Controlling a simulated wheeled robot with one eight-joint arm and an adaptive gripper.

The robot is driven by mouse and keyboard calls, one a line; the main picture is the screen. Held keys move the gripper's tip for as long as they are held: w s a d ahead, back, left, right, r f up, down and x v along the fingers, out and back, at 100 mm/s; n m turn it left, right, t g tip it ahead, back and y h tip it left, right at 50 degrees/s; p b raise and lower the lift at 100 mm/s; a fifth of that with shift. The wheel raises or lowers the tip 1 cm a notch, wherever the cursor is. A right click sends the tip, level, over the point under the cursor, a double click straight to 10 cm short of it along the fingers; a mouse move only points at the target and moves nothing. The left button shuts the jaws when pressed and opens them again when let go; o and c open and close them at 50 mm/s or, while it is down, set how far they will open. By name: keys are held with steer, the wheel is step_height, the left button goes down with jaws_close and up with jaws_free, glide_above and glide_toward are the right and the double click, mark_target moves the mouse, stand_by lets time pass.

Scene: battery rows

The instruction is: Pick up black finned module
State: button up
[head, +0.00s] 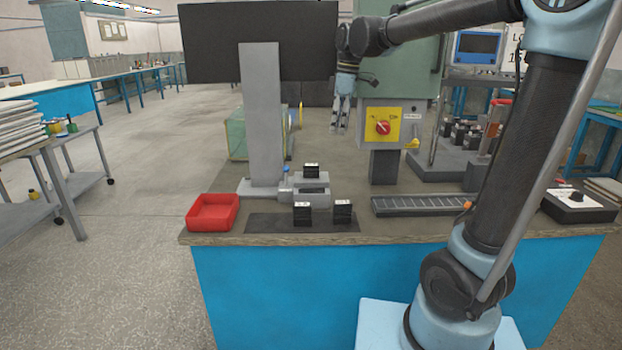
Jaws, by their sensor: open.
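Three small black blocks with pale tops show in the head view; they are too small to tell which have fins. One black block (302,216) and another black block (343,214) stand side by side on a dark mat (265,224) near the table's front edge. A third black block (311,172) sits higher, on a grey fixture (312,198) behind the mat. My gripper (339,128) is open and empty, pointing down. It appears above and behind the blocks, in front of the green machine, apart from all of them.
A red tray (213,212) stands at the left table corner. A grey slotted rack (418,205) lies right of the mat. A grey post (261,120) carries a dark screen (205,45). A green machine (403,70) stands behind. A black control box (578,207) is at right.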

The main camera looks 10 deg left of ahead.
mark_target(312, 164)
steer(key=w+a+n, duration=0.1)
steer(key=a+n, duration=0.2)
steer(key=a, duration=0.5)
steer(key=f, duration=0.7)
steer(key=a+f, duration=0.1)
steer(key=f, duration=0.2)
steer(key=shift+s+f, duration=0.1)
steer(key=shift+f, duration=0.3)
steer(key=shift+a+f, duration=0.1)
steer(key=shift+f, duration=2.65)
jaws_close()
